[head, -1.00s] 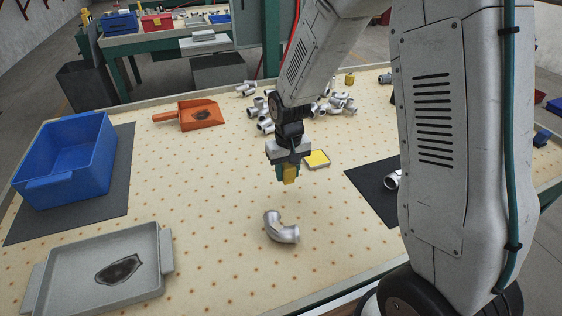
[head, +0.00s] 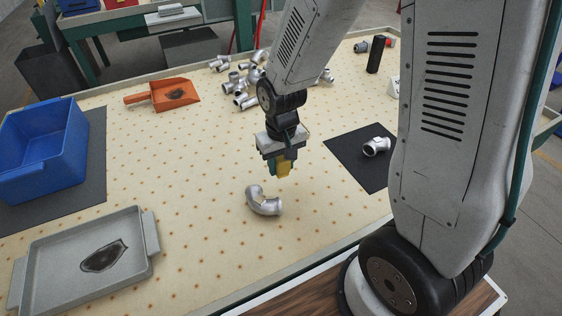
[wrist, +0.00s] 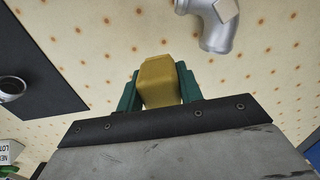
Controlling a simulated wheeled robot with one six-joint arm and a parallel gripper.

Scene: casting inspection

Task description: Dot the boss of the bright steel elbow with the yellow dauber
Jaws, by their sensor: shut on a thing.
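My gripper (head: 281,167) is shut on the yellow dauber (head: 284,169) and holds it above the table. In the wrist view the dauber (wrist: 160,82) sits between the two green fingers. The bright steel elbow (head: 264,203) lies on the dotted table top, just in front of and a little left of the gripper in the head view. It also shows in the wrist view (wrist: 214,27) at the top edge, partly cut off, with a paler flat patch, perhaps its boss (wrist: 226,10). The dauber and the elbow are apart. The dauber's tip is hard to make out.
A grey tray (head: 140,262) with a dark patch stands at front left. A blue bin (head: 45,165) stands on a dark mat (head: 88,190). An orange scoop (head: 172,94) and several fittings (head: 240,90) lie behind. Another fitting (head: 377,146) lies on a black mat (head: 350,150) at right.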

